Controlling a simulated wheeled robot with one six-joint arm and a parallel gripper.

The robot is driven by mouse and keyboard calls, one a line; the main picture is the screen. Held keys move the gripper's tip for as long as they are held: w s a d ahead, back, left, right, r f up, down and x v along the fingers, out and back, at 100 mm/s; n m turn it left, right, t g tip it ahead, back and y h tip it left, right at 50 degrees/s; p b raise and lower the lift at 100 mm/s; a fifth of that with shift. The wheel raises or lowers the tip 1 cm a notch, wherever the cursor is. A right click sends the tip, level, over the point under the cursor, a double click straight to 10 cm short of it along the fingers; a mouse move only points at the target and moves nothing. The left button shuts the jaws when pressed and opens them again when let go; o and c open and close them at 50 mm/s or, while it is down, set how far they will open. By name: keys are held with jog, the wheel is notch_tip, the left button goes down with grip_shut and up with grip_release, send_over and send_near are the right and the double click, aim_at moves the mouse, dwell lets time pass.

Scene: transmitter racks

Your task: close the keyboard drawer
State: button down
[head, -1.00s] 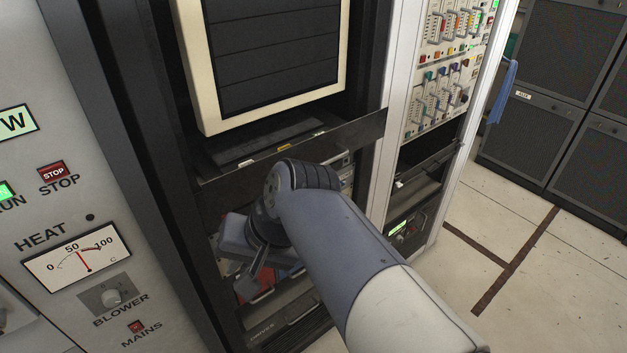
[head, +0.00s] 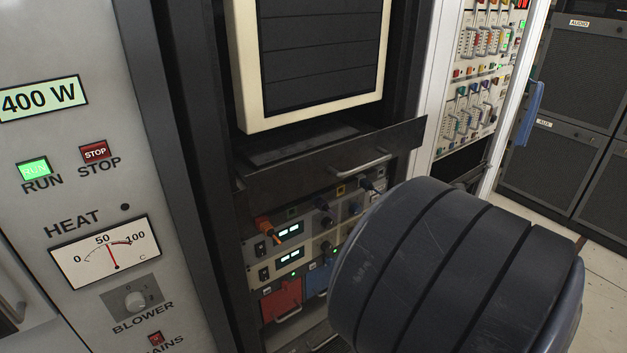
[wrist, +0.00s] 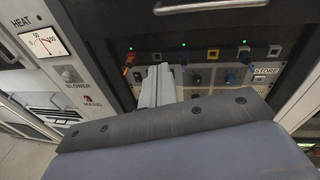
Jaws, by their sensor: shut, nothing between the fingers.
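The keyboard drawer (head: 320,168) is a dark tray with a bar handle (head: 360,164) on its front, below the cream-framed screen. It stands partly out of the rack, with some of the dark keyboard (head: 300,143) showing inside. In the wrist view the drawer front (wrist: 130,22) fills the top, its handle (wrist: 210,6) cut by the upper edge. My gripper (wrist: 157,72) is shut and empty, in front of the instrument panel below the drawer and apart from the handle in the picture. In the head view my arm hides the gripper.
Below the drawer are instrument panels (head: 290,236) with knobs and plugs, and red and blue modules (head: 282,298). A grey control cabinet (head: 80,130) stands at left. A white rack frame (head: 440,85) with a blue handle (head: 530,112) is at right. Floor shows at far right.

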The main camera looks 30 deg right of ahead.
jog(key=s+d+m+t+h, duration=0.2)
jog(key=s+d+m+h, duration=0.1)
jog(key=d+m, duration=0.1)
jog(key=w+a+p, duration=0.1)
jog(key=w, duration=1.2)
jog(key=shift+w+r+p, duration=0.25)
jog(key=shift+w+p, duration=0.05)
jog(key=shift+w, duration=0.1)
jog(key=shift+w+a, duration=0.1)
jog(key=w, duration=0.4)
jog(key=shift+w+a+b, duration=0.2)
jog(key=shift+w+b, duration=0.15)
jog(key=shift+w, duration=0.05)
jog(key=shift+s, duration=0.15)
